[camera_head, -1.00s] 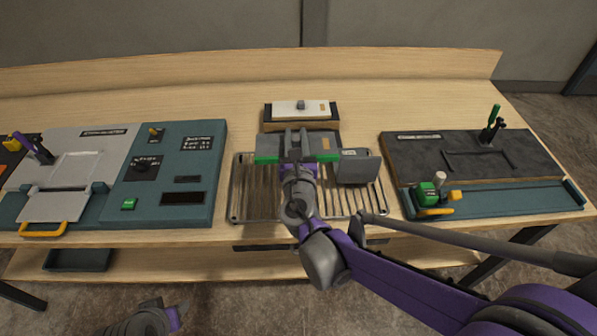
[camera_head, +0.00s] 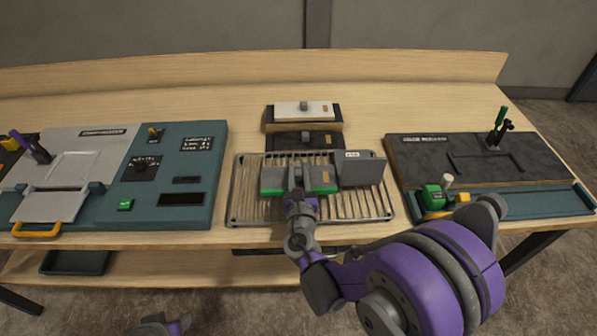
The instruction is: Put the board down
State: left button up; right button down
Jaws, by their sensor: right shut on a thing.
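My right gripper (camera_head: 297,178) is shut on the board (camera_head: 272,178), a flat grey piece with green along its edges. The gripper covers the board's middle. The board is over the left-middle part of the slatted metal rack (camera_head: 245,207) on the table; I cannot tell whether it touches the slats. My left gripper (camera_head: 165,326) shows only in part at the bottom edge, away from the table top, and its jaws cannot be made out.
A grey block with a small label (camera_head: 361,171) stands on the rack, right of the board. A teal console (camera_head: 180,190) lies left, and a dark soldering-like station (camera_head: 420,155) lies right.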

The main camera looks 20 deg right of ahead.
jog(key=shift+f, duration=0.1)
jog(key=shift+f, duration=0.15)
jog(key=c, duration=0.6)
grip_release()
jog(key=shift+c, duration=0.2)
